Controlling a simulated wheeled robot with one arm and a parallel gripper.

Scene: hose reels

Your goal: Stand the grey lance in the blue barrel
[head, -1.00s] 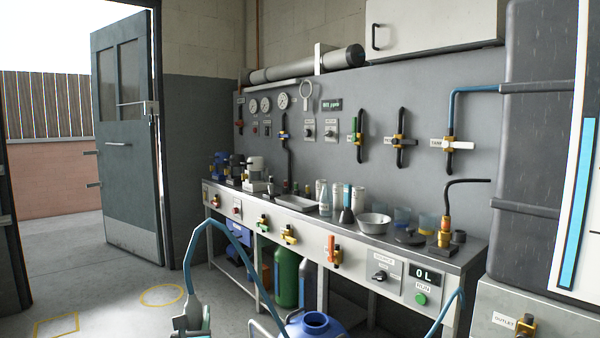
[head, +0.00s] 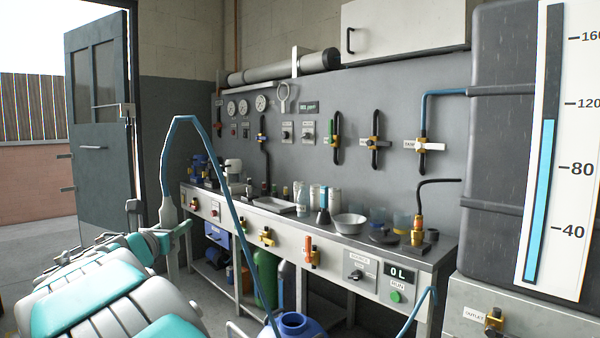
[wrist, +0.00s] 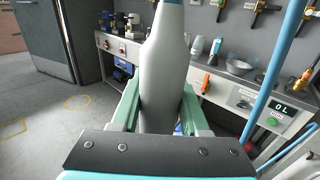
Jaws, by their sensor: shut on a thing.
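The grey lance (head: 168,212) is upright in my gripper (head: 166,236), left of the bench. In the wrist view the lance (wrist: 163,60) stands between the two green fingers of my gripper (wrist: 160,100), which are shut on it. A blue hose (head: 228,185) rises from the lance's top, bends over and runs down to the right past the barrel. The blue barrel (head: 296,322) stands on the floor at the bottom edge of the head view, its round opening facing up. The lance is apart from it, to its left and higher in the picture. The lance's lower end is hidden.
The workbench (head: 370,262) stands behind the barrel, carrying cups, a bowl (head: 349,223) and fittings. A green cylinder (head: 265,275) stands under it. A tank with a level gauge (head: 545,150) is at the right. The floor at left (wrist: 45,140) is clear.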

